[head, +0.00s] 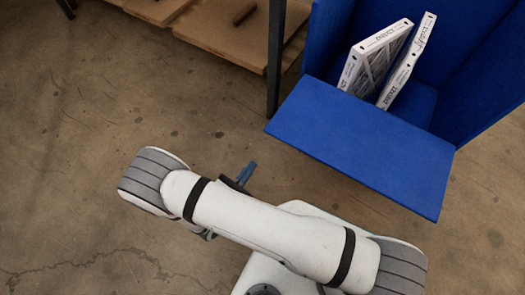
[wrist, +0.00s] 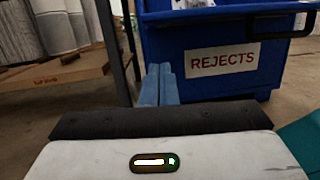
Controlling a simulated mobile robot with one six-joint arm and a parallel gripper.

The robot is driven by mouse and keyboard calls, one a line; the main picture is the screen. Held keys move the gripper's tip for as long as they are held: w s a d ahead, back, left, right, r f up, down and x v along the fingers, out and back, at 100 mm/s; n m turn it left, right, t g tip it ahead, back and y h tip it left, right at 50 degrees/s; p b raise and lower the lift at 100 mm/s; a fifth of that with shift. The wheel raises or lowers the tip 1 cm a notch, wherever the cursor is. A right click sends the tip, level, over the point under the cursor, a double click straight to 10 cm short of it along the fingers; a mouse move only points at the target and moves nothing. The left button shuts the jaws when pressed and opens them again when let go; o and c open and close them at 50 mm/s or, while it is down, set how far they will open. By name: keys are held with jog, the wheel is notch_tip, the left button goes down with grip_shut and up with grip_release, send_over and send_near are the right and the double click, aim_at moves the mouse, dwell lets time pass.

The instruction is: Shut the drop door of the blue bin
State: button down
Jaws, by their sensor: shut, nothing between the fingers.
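The blue bin (head: 335,30) stands at the upper right of the head view. Its drop door (head: 360,145) hangs open, folded outward toward me as a flat blue panel. In the wrist view the bin's front (wrist: 195,48) carries a REJECTS label. A black handle or bar shows at the upper right there. My gripper (head: 247,173) is shut and empty, left of the door and apart from it. In the wrist view its closed blue fingers (wrist: 158,84) point at the left part of the bin front. Two white boxed filters (head: 375,55) lean inside the bin.
A shelf rack with wooden boards (head: 225,35) stands left of the bin, with a dark post (head: 276,60) close to the bin's side. White rolls (wrist: 58,28) sit on the rack in the wrist view. The concrete floor (head: 70,130) at left is clear.

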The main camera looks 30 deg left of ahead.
jog(key=w+n+y+b, duration=0.15)
jog(key=w+b, duration=0.25)
jog(key=w, duration=0.5)
jog(key=shift+s+d+r+t+b, duration=0.15)
jog(key=shift+r+b, duration=0.1)
jog(key=shift+r, duration=0.65)
jog(key=shift+s+d+r+t+b, duration=0.1)
jog(key=shift+r+t+b, duration=0.1)
jog(key=shift+r, duration=0.7)
jog(key=shift+r+y, duration=0.1)
jog(key=shift+y, duration=0.25)
